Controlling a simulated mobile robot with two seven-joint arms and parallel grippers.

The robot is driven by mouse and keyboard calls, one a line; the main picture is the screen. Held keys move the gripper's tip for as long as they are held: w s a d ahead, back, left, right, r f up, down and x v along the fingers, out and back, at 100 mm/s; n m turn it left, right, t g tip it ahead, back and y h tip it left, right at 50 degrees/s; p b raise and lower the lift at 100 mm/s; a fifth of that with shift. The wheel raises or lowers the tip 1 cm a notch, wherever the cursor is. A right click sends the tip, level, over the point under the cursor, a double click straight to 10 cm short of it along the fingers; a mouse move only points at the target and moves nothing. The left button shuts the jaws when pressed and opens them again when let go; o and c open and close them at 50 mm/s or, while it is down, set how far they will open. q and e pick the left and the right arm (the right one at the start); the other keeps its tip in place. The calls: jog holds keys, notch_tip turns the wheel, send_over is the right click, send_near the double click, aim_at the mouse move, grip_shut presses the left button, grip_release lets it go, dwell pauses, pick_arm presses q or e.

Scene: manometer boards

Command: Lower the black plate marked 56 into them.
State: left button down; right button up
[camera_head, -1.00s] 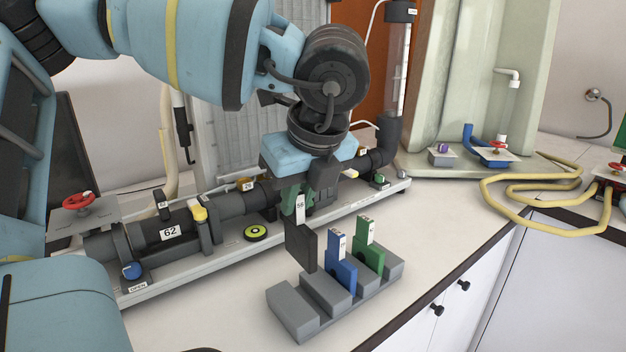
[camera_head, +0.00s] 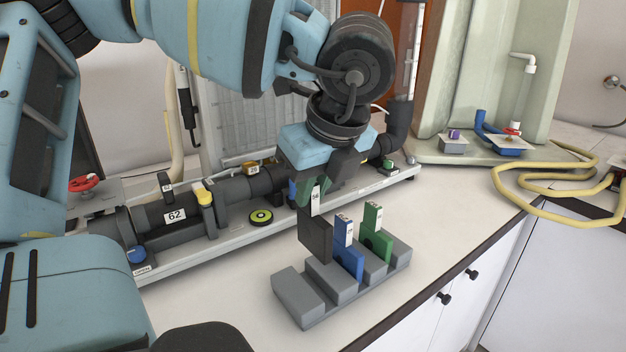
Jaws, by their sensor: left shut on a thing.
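My left gripper (camera_head: 318,183) is shut on the black plate (camera_head: 316,238) by its upper end. The plate has a white label, which reads 56, and hangs upright. Its lower edge is at the grey slotted rack (camera_head: 297,298), by the gap between the first block and the second. I cannot tell whether it touches the rack or has entered the gap. A blue plate (camera_head: 348,262) and a green plate (camera_head: 377,245) stand upright in other slots of the rack, to the right. My right gripper is not in view.
A pipe assembly labelled 62 (camera_head: 175,215) runs along a pale base behind the rack, with a blue knob (camera_head: 137,255) and a round yellow-green disc (camera_head: 261,217). A yellow hose (camera_head: 545,215) lies at right. The counter in front of the rack is clear.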

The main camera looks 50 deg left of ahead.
aim_at(313, 238)
pick_arm(q)
jog(key=shift+f, duration=0.9)
jog(key=shift+f, duration=0.1)
jog(key=shift+f+b, duration=1.25)
jog(key=shift+b, duration=0.2)
jog(key=shift+f+b, duration=0.85)
jog(key=shift+b, duration=0.1)
jog(key=shift+f+b, duration=0.9)
jog(key=shift+b, duration=0.05)
jog(key=shift+f+b, duration=0.45)
jog(key=shift+b, duration=0.05)
